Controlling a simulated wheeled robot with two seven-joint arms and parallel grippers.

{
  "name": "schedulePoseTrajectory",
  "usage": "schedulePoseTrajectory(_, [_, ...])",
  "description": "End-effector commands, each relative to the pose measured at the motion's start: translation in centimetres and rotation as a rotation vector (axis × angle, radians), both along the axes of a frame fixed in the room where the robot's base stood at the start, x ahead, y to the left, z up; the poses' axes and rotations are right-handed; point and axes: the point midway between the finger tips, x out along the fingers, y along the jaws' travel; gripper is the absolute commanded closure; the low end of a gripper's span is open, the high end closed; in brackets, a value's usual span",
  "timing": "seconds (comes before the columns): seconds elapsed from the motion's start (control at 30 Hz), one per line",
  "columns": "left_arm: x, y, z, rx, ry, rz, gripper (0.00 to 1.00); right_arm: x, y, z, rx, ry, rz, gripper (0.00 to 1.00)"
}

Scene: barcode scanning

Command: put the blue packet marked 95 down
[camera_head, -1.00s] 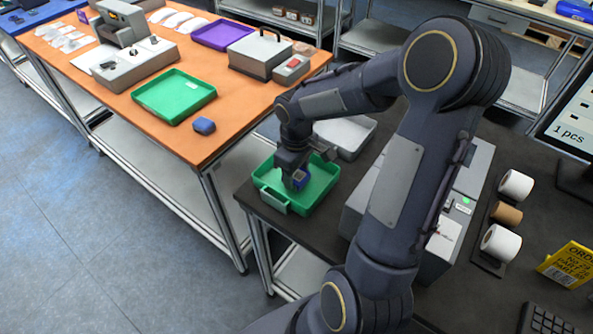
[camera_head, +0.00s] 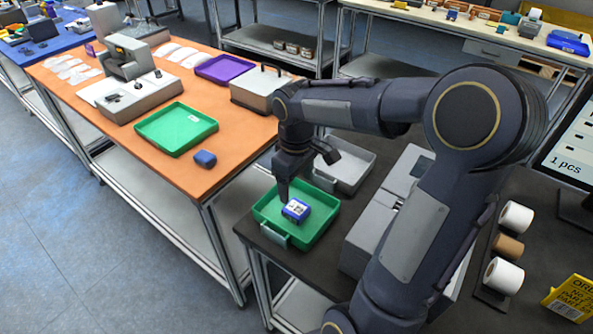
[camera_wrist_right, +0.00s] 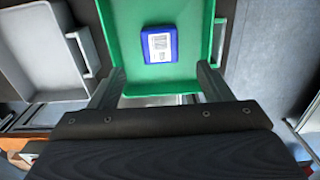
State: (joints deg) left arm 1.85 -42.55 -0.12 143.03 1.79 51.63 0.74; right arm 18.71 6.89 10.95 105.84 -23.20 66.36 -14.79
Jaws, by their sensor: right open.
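The blue packet (camera_head: 296,209) lies in the green tray (camera_head: 314,233) on the dark bench, its white barcode label facing up. In the right wrist view the packet (camera_wrist_right: 160,44) lies flat on the green tray floor (camera_wrist_right: 137,75). I cannot read the number on it. My right gripper (camera_head: 287,190) is above the tray, just behind the packet in the head view. In the right wrist view its two fingers (camera_wrist_right: 163,80) are spread and empty, apart from the packet. My left gripper is not in view.
A grey tray (camera_head: 350,178) stands beside the green tray. A grey machine and paper rolls (camera_head: 503,275) are to the right. The orange table (camera_head: 172,181) holds another green tray (camera_head: 150,130), a small blue packet (camera_head: 205,159) and a purple tray (camera_head: 224,68).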

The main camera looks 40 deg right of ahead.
Motion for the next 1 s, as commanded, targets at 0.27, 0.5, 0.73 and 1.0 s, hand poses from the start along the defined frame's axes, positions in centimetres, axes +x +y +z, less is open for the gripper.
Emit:
schedulePoseTrajectory(0.27, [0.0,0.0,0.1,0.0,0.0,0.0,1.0,-0.2,0.1,3.2,0.002,-0.006,-0.003,0.28])
schedulePoseTrajectory(0.5, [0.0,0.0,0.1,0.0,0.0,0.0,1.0,-5.1,3.4,5.1,0.076,-0.136,-0.107,0.28])
schedulePoseTrajectory(0.73, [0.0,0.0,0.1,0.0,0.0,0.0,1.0,-11.7,8.4,4.6,0.268,-0.322,-0.292,0.28])
schedulePoseTrajectory(1.0, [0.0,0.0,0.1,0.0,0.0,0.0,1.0,-14.9,11.4,3.1,0.425,-0.415,-0.412,0.28])
